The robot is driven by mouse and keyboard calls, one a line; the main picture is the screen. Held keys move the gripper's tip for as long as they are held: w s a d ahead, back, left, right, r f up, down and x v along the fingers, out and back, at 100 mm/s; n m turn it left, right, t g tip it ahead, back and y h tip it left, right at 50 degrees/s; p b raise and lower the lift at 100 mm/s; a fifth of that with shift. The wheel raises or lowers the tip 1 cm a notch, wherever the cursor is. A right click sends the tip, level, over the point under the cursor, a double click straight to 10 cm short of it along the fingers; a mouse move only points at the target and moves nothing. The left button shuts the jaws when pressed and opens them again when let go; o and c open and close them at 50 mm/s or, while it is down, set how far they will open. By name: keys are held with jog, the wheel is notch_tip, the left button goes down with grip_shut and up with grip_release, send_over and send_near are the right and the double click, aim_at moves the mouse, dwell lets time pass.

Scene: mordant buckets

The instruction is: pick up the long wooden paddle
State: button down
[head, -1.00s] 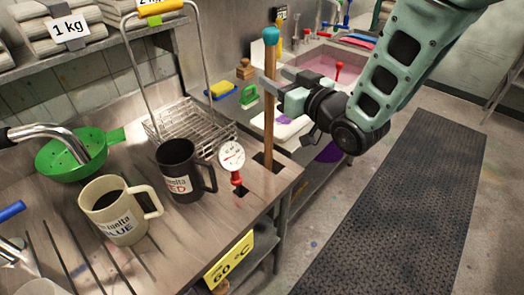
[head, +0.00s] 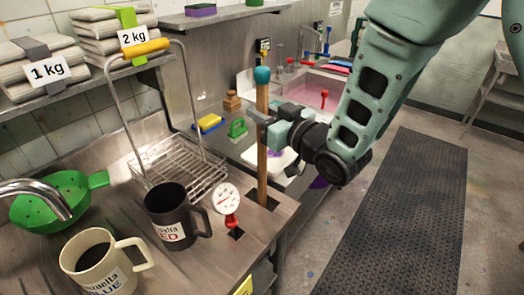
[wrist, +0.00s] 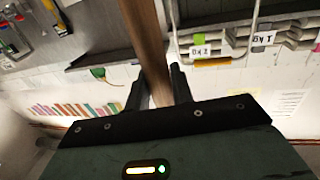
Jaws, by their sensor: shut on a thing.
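The long wooden paddle (head: 262,168) stands upright with a teal cap on its top end. Its lower end meets a dark slot in the steel bench, and what lies below the bench top is hidden. My gripper (head: 264,130) is around the shaft, some way below the cap. In the wrist view, the brown shaft (wrist: 148,45) runs between the two dark fingers of my gripper (wrist: 157,90), which are closed against its sides.
A dark mug (head: 168,208), a cream mug (head: 92,258) and a dial thermometer (head: 227,197) stand left of the paddle. A wire basket (head: 180,168) is behind the mugs. A pink-filled sink (head: 312,92) lies beyond. The floor mat (head: 405,230) at right is clear.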

jog(key=shift+r, duration=0.15)
notch_tip(320, 180, up, 28)
jog(key=b, duration=0.3)
jog(key=shift+b, duration=0.35)
dwell(0.6)
